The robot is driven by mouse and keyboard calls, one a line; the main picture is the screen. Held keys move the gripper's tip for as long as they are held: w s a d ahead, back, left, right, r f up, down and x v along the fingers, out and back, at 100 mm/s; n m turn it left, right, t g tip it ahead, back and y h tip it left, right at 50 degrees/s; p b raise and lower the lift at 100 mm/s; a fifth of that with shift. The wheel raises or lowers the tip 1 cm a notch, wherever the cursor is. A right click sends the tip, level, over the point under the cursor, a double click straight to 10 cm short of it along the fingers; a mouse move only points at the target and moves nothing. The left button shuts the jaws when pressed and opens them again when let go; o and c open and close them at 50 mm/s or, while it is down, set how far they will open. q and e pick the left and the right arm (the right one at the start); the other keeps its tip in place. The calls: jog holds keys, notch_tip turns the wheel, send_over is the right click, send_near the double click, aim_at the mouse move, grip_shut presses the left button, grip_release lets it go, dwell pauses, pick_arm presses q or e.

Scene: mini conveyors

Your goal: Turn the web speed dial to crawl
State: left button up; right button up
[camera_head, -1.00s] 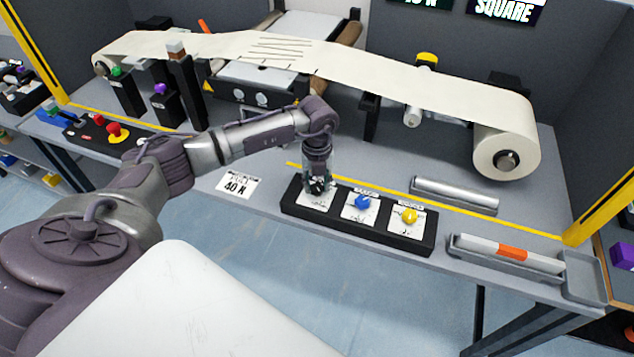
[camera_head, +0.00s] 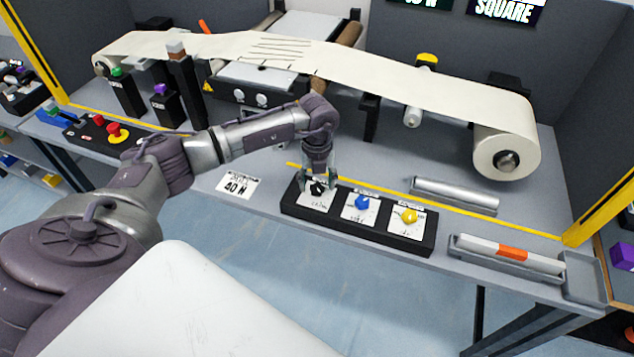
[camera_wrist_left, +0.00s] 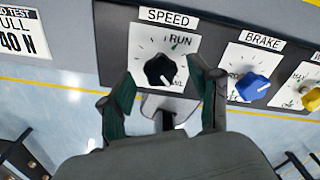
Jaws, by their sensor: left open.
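The black web speed dial (camera_head: 317,188) sits on a white plate at the left end of a black control panel (camera_head: 365,233). In the left wrist view the dial (camera_wrist_left: 160,71) is under a SPEED label. Its white mark points down and slightly right, toward small partly hidden lettering at the plate's lower edge. A green mark and RUN are at the plate's upper right. My left gripper (camera_head: 318,183) is open just above the dial, one finger on each side, apart from it. In the wrist view the gripper (camera_wrist_left: 162,72) straddles the dial. My right gripper is not in view.
A blue brake dial (camera_head: 362,202) and a yellow dial (camera_head: 409,216) are close on the right. A 40 N card (camera_head: 238,186) lies to the left. The paper web (camera_head: 400,86) runs behind.

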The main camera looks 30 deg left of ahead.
aim_at(317, 187)
pick_arm(q)
notch_tip(317, 187, up, 11)
jog(key=shift+r, duration=0.2)
dwell(0.6)
